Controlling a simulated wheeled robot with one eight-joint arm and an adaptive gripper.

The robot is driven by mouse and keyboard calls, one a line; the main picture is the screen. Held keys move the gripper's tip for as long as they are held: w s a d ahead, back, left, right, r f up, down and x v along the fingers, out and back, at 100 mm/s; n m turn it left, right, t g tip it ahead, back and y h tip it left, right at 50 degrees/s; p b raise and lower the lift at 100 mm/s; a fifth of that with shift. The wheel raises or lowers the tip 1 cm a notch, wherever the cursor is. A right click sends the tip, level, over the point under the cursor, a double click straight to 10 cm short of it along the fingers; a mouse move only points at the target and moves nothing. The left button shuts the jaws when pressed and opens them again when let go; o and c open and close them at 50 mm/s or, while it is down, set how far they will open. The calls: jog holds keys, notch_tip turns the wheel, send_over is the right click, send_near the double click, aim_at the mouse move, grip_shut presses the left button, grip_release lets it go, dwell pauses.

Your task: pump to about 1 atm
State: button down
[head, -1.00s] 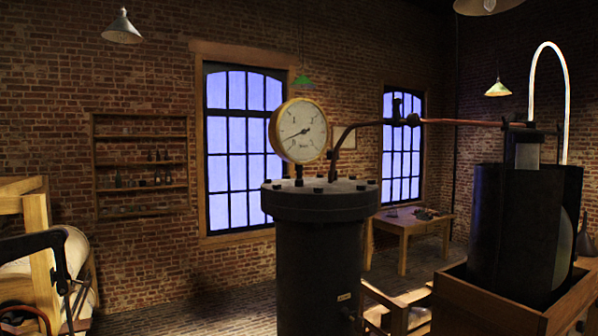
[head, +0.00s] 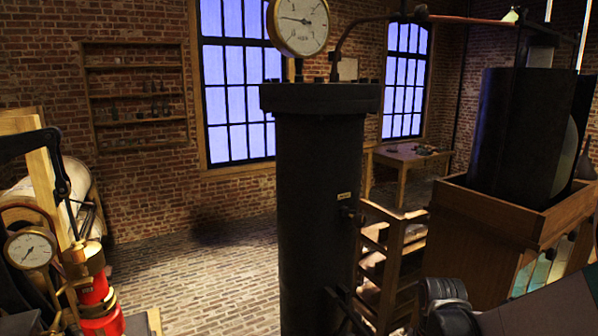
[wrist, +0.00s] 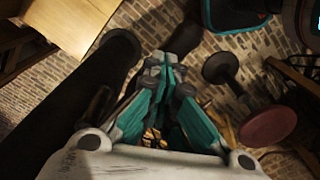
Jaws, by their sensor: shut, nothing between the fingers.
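A red pump body (head: 100,310) with a brass collar stands at the lower left in the head view. A small round gauge (head: 30,248) sits beside it. A black curved lever (head: 50,160) hangs above. A tall dark cylinder (head: 318,200) stands in the middle, with a large brass-rimmed gauge (head: 298,25) on top, partly cut off by the frame edge. Its needle points left, close to level; the numbers are too small to read surely. My gripper (wrist: 165,62) shows in the wrist view with its teal fingers shut and empty, apart from the pump. In the head view its fingers do not show.
A wooden crate (head: 480,215) holding a dark jar (head: 515,135) stands at the right. A small wooden table (head: 405,158) is at the back. Open brick floor (head: 200,270) lies left of the cylinder. The wrist view shows a maroon disc (wrist: 268,127) at the right.

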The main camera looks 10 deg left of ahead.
notch_tip(320, 180, up, 13)
jog(key=p, duration=0.7)
jog(key=shift+p, duration=0.4)
notch_tip(320, 180, down, 15)
jog(key=b, duration=1.2)
jog(key=shift+r+b, duration=0.2)
jog(key=shift+b, duration=0.15)
notch_tip(320, 180, up, 15)
jog(key=p, duration=1)
notch_tip(320, 180, down, 14)
jog(key=b, duration=1.1)
jog(key=shift+f+b, duration=0.25)
jog(key=shift+b, duration=0.05)
notch_tip(320, 180, up, 15)
jog(key=p, duration=1)
jog(key=shift+f, duration=0.2)
